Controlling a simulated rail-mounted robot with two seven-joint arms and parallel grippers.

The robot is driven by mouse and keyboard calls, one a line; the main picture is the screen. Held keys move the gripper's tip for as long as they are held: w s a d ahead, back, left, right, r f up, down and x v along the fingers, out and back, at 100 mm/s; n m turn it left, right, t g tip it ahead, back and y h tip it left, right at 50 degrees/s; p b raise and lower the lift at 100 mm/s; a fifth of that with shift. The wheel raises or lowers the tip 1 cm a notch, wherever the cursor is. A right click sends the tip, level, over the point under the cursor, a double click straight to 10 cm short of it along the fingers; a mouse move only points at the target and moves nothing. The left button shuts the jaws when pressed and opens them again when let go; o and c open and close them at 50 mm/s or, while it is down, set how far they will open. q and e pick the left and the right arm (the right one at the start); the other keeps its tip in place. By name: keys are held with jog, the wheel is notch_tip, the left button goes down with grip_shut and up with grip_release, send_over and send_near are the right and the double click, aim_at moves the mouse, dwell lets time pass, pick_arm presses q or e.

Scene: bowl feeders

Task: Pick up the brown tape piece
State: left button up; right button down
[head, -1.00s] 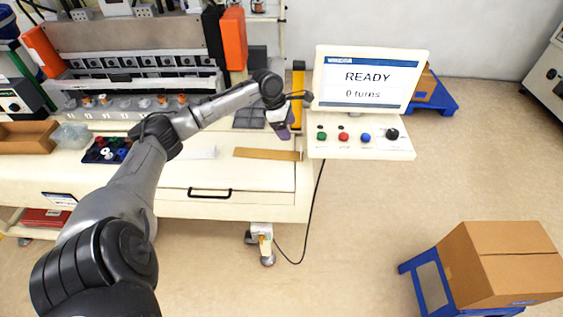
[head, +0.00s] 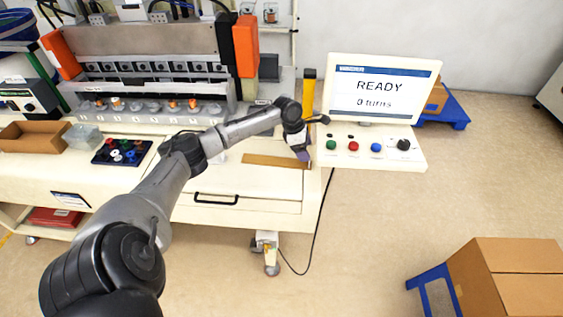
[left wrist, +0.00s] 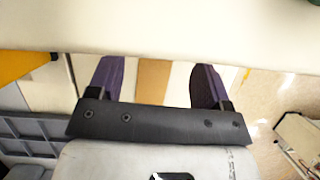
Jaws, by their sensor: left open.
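The brown tape piece (head: 272,161) is a flat, narrow strip lying on the cream worktop near its front right corner in the head view. My left gripper (head: 303,154), with purple fingertips, is at the strip's right end and hides part of it. In the left wrist view, the two purple fingers of my left gripper (left wrist: 156,68) are apart, and the brown tape piece (left wrist: 153,80) shows in the gap between them. Nothing is held. Whether the fingers touch the strip or the worktop, I cannot tell. My right gripper is not in view.
A control panel with colored buttons (head: 375,147) and a READY screen (head: 380,88) stand close right of the gripper. A yellow post (head: 308,95) rises behind it. A dark tray of small colored parts (head: 122,152) lies left. A drawer handle (head: 216,200) is on the front.

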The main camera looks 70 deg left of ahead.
pick_arm(q)
jog(key=x, duration=0.4)
jog(key=shift+w+d+f, duration=0.15)
jog(key=shift+f, duration=0.1)
jog(key=c, duration=1)
jog(key=shift+r, duration=0.1)
